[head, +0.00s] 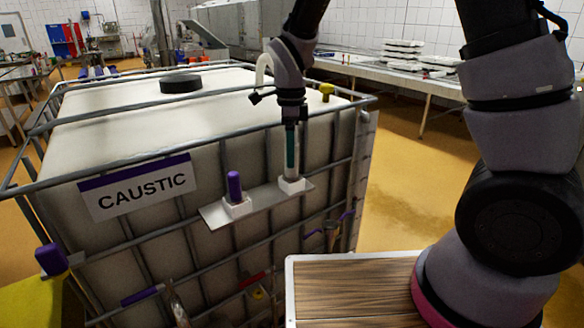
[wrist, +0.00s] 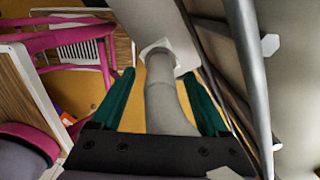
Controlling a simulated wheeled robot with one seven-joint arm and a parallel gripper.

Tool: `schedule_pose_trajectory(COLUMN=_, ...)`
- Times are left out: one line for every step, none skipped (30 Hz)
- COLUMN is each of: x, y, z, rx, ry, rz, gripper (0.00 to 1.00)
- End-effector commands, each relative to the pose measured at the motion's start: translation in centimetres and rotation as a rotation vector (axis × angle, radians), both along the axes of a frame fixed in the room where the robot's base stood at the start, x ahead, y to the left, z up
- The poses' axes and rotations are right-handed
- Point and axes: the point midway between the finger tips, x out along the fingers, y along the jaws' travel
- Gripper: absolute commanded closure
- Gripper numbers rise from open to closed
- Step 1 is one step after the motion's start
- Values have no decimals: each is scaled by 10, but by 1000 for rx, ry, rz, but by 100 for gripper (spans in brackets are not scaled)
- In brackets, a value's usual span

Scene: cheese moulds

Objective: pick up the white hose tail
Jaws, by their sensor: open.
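The white hose tail (wrist: 166,100) is a pale tapered tube. In the wrist view it runs up between my fingers from a white square holder (wrist: 155,46). My gripper (wrist: 160,76) is open, with one green finger on each side of the tube and visible gaps between. In the head view my gripper (head: 291,168) points down over the white holder (head: 291,185) at the right end of a grey shelf. The pale tube (head: 297,158) shows there partly behind a green finger, and its upper end is hidden by my gripper.
The shelf (head: 262,200) is fixed to a caged white tank (head: 60,108) labelled CAUSTIC. A purple-topped piece (head: 234,185) stands in another white holder to the left. Metal cage bars run close beside the gripper. A wood-grain top (head: 345,285) lies at the lower right.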

Motion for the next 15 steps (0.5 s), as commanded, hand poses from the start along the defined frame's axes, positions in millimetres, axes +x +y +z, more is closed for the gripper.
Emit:
schedule_pose_trajectory(x=1, y=-3, z=-9, rx=-3, ry=3, rz=-1, gripper=22)
schedule_pose_trajectory(x=1, y=-3, z=-14, rx=-3, ry=3, rz=-1, gripper=22)
schedule_pose_trajectory(x=1, y=-2, z=-19, rx=-2, ry=2, rz=0, gripper=22)
schedule_pose_trajectory(x=1, y=-2, z=-22, rx=-2, ry=2, rz=-1, gripper=22)
schedule_pose_trajectory(x=1, y=-2, z=-25, rx=-1, ry=1, rz=-1, gripper=22)
schedule_pose_trajectory(x=1, y=-2, z=-28, rx=0, ry=0, rz=0, gripper=22)
schedule_pose_trajectory(x=1, y=-2, z=-29, rx=0, ry=0, rz=0, gripper=22)
schedule_pose_trajectory(x=1, y=-2, z=-30, rx=0, ry=0, rz=0, gripper=22)
schedule_pose_trajectory(x=1, y=-2, z=-31, rx=0, ry=0, rz=0, gripper=22)
schedule_pose_trajectory(x=1, y=-2, z=-31, rx=0, ry=0, rz=0, gripper=22)
schedule_pose_trajectory(x=1, y=-2, z=-30, rx=0, ry=-1, rz=0, gripper=22)
schedule_pose_trajectory(x=1, y=-2, z=-30, rx=0, ry=-1, rz=0, gripper=22)
schedule_pose_trajectory(x=1, y=-2, z=-30, rx=0, ry=-1, rz=0, gripper=22)
schedule_pose_trajectory(x=1, y=-2, z=-30, rx=0, ry=-1, rz=0, gripper=22)
schedule_pose_trajectory(x=1, y=-2, z=-30, rx=0, ry=-1, rz=0, gripper=34)
